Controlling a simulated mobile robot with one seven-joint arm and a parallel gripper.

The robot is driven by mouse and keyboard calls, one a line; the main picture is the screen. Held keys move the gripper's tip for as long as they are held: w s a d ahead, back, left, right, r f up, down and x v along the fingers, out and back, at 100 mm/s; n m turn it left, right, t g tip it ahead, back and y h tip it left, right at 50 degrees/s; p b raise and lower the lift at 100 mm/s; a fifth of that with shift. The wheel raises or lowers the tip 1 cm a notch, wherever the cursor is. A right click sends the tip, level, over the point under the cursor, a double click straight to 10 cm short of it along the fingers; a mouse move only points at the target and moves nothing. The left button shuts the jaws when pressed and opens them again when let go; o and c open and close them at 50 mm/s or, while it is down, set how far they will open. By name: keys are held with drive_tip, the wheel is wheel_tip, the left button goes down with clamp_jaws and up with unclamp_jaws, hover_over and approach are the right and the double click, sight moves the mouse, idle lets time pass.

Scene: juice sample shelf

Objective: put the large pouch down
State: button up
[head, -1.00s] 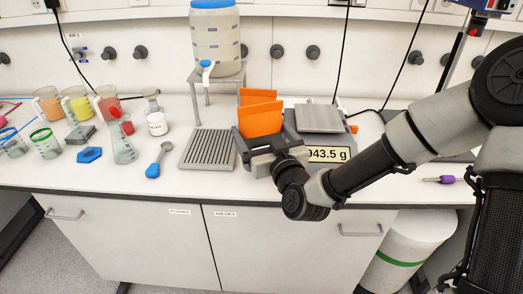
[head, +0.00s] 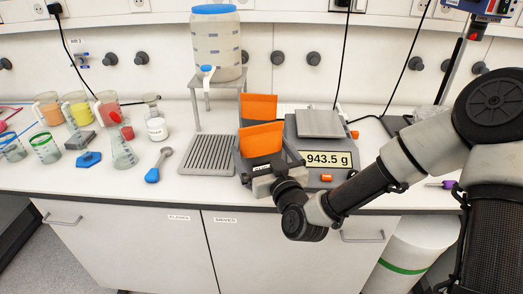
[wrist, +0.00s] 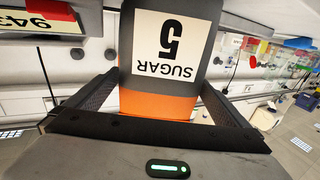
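The large pouch is orange (head: 262,141) and stands upright in front of a second orange pouch (head: 258,106) in the head view. In the wrist view the large pouch (wrist: 160,103) bears a white label reading SUGAR 5, upside down in the picture. My gripper (head: 267,164) has one finger at each side edge of it and appears shut on it. The pouch is at a dark grey open holder (head: 243,168) left of the scale. Its base is hidden by the gripper and the holder's front, so I cannot tell whether it touches the floor.
The scale (head: 321,124) reads 943.5 g and stands close on the right. A grilled drip tray (head: 208,154) lies on the left, below the dispenser (head: 216,47). The counter's front edge is near my gripper.

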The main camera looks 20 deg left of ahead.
sight(263, 153)
drive_tip(key=shift+r, duration=0.25)
drive_tip(key=shift+s+d+f, duration=0.1)
drive_tip(key=shift+s+d, duration=0.05)
drive_tip(key=shift+s, duration=0.15)
drive_tip(key=v, duration=0.6)
drive_tip(key=shift+s+d, duration=0.1)
drive_tip(key=shift+d, duration=0.05)
drive_tip(key=p, duration=0.2)
drive_tip(key=r+p, duration=0.1)
drive_tip(key=p, duration=0.2)
drive_tip(key=shift+s+d, duration=0.2)
drive_tip(key=shift+d, duration=0.1)
drive_tip(key=shift+f+p+v, duration=0.25)
drive_tip(key=shift+p+v, duration=0.85)
drive_tip(key=shift+p, duration=0.3)
drive_tip(key=shift+f+p+v, duration=0.25)
drive_tip(key=shift+p+v, duration=0.85)
drive_tip(key=shift+p, duration=0.3)
